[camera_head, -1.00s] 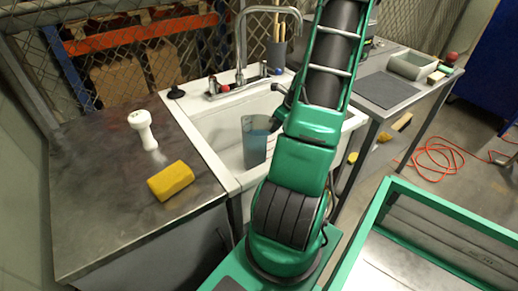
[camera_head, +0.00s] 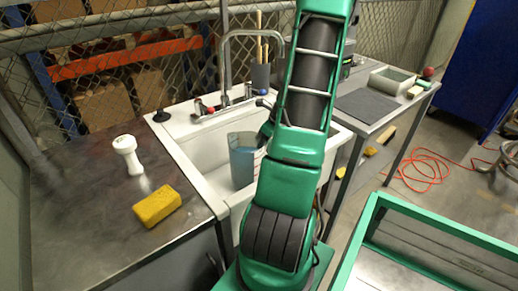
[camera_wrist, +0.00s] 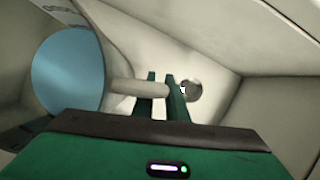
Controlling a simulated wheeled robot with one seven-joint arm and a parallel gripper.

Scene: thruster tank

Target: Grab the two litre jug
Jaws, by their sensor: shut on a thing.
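The two litre jug (camera_head: 242,160) is a clear, bluish vessel in the white sink basin (camera_head: 205,150), left of my arm in the head view. In the wrist view the jug (camera_wrist: 70,70) is close on the left, with a round blue area showing inside it. Its pale handle (camera_wrist: 124,88) reaches right to my gripper (camera_wrist: 161,80). My gripper's two green fingers are shut on the handle. In the head view my arm hides most of the gripper. I cannot tell whether the jug touches the basin floor.
A tap (camera_head: 228,65) rises behind the basin. A yellow sponge (camera_head: 157,205) and a white knobbed object (camera_head: 128,155) are on the metal counter (camera_head: 75,215) at left. A drain hole (camera_wrist: 192,90) shows past my fingers. A side table (camera_head: 395,105) stands at right.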

